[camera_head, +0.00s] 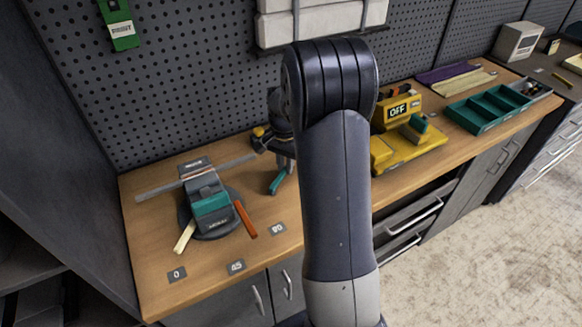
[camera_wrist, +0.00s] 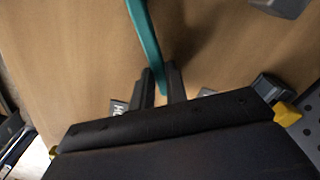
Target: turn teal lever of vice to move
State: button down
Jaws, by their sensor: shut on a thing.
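The teal lever (camera_wrist: 145,30) runs from the top of the wrist view down between my fingers. My gripper (camera_wrist: 160,72) is shut on it near its end. In the head view the teal lever (camera_head: 277,184) shows low over the bench, just below my gripper (camera_head: 284,166), partly hidden by my arm. The grey vice (camera_head: 203,183) stands on a round dark base to the left, with a teal block on its front and a long grey bar across it. I cannot tell how the lever joins the vice.
An orange handle (camera_head: 245,219) and a cream handle (camera_head: 185,236) stick out by the vice. Plates marked 0 (camera_head: 177,274), 45 (camera_head: 236,266) and 90 (camera_head: 278,229) lie in front. A yellow device reading OFF (camera_head: 398,110) and a green tray (camera_head: 490,124) stand right. Pegboard backs the bench.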

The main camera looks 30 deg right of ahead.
jog(key=shift+w+a+n, duration=0.55)
jog(key=shift+a+n, duration=0.05)
jog(key=shift+n, duration=0.6)
jog(key=shift+w+a+n, duration=0.55)
jog(key=shift+n, duration=0.65)
jog(key=c, duration=1.4)
grip_release()
notch_tip(320, 180, up, 11)
jog(key=shift+b, duration=0.4)
jog(key=shift+f, duration=0.1)
